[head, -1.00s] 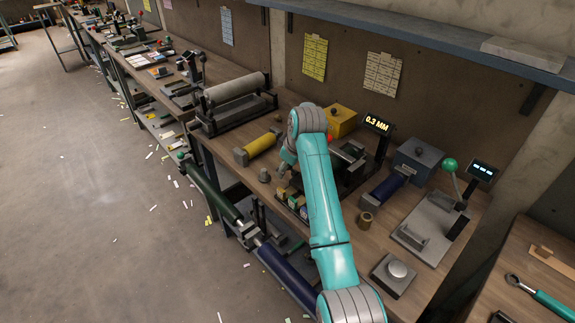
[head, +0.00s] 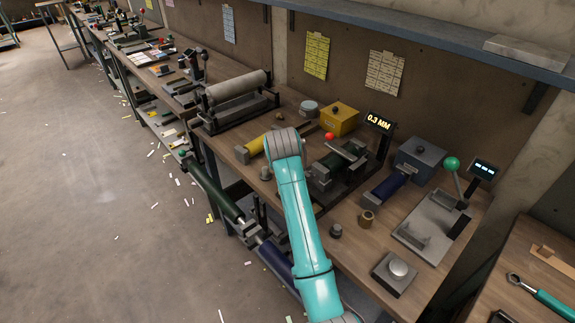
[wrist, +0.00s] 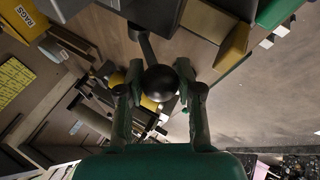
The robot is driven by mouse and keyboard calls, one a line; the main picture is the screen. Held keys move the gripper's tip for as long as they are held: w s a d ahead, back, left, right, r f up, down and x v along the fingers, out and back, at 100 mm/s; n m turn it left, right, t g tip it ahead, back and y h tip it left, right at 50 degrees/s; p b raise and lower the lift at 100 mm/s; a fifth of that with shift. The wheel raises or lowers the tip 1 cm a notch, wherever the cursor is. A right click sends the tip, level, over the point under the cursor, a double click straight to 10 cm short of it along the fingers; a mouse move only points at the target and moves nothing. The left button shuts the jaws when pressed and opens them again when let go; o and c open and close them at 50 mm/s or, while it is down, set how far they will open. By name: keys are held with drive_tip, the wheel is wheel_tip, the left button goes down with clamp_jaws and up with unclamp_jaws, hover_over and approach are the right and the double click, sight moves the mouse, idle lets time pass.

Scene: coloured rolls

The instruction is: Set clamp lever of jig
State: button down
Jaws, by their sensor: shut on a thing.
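In the wrist view my gripper (wrist: 158,74) is closed around a dark round knob (wrist: 161,85). A grey rod (wrist: 147,48) runs up from the knob toward a dark body at the top edge. In the head view my teal arm covers the gripper and the knob. To the right of the arm stands a dark jig (head: 333,168) with a dark green roll in it and a lever with a red ball (head: 330,136). Another jig (head: 433,222) at the right has an upright lever with a green ball (head: 452,163). I cannot tell which body the held knob belongs to.
A display (head: 379,123) reading 0.3 MM stands behind the dark jig. A yellow box (head: 340,120), a grey-blue box (head: 418,157) and a blue roll (head: 388,188) are close by. A push-button block (head: 395,271) sits at the bench's front edge. A shelf (head: 430,35) runs above.

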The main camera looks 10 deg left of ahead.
drive_tip(key=shift+s+a+f+t+h, duration=0.1)
drive_tip(key=shift+s+f+t+h, duration=0.1)
drive_tip(key=shift+f+t+h, duration=0.15)
drive_tip(key=c, duration=0.7)
unclamp_jaws()
drive_tip(key=shift+c, duration=0.2)
drive_tip(key=shift+r, duration=0.1)
